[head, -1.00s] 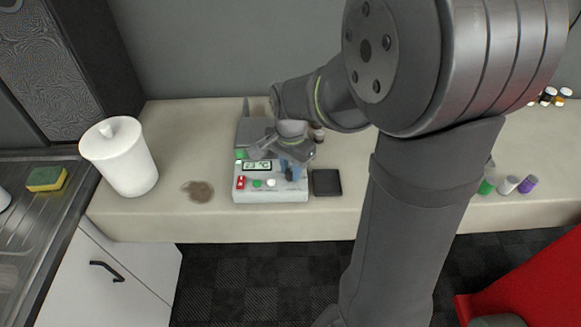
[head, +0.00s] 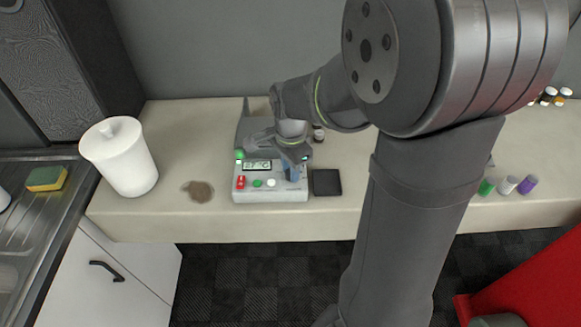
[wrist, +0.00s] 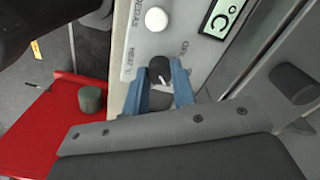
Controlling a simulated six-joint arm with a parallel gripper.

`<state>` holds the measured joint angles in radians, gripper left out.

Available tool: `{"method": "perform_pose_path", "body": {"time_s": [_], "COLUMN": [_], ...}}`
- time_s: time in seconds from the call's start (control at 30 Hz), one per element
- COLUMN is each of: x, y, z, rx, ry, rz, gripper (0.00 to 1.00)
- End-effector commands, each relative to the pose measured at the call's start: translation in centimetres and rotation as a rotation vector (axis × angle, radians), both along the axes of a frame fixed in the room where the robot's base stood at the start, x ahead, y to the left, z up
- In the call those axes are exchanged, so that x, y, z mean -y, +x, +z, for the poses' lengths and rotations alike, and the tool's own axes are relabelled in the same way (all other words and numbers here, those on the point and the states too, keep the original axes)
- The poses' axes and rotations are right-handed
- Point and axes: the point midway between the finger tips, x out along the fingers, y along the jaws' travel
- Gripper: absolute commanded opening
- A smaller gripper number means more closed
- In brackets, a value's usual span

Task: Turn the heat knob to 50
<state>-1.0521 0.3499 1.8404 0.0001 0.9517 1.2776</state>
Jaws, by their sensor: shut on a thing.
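The heat knob (wrist: 159,68) is a small black knob with a white mark, on the pale front panel of a device (head: 270,194) on the counter. My gripper (wrist: 161,82) has its two blue fingers on either side of the knob, shut on it. In the head view, my gripper (head: 294,168) is at the right end of the panel and hides the knob. The display (head: 257,166) shows a two-digit °C reading, apparently in the twenties; the digits are small. The knob's scale is not readable.
A red switch (head: 241,183), a green button (head: 257,184) and a white button (head: 271,183) sit left of the knob. A dark square pad (head: 327,182) lies right of the device. A brown stain (head: 198,191) and a white lidded canister (head: 121,158) are to the left.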

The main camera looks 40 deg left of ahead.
Motion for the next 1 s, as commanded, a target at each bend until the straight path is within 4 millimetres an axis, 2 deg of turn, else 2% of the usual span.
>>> {"method": "perform_pose_path", "body": {"time_s": [0.07, 0.1, 0.2, 0.57, 0.77, 1.0], "x": [-0.1, -0.1, -0.1, -0.1, -0.1, -0.1], "y": [0.1, 0.1, 0.1, 0.1, 0.1, 0.1], "z": [0.1, 0.1, 0.1, 0.6, 4.0, 10.0], "rx": [0.003, 0.003, 0.001, 0.002, 0.004, 0.004], "ry": [0.002, 0.002, 0.002, 0.003, 0.006, 0.006], "rz": [0.001, 0.001, 0.001, 0.001, 0.001, 0.001], "gripper": [0.01, 0.3, 0.46, 0.46, 0.46, 0.46]}}
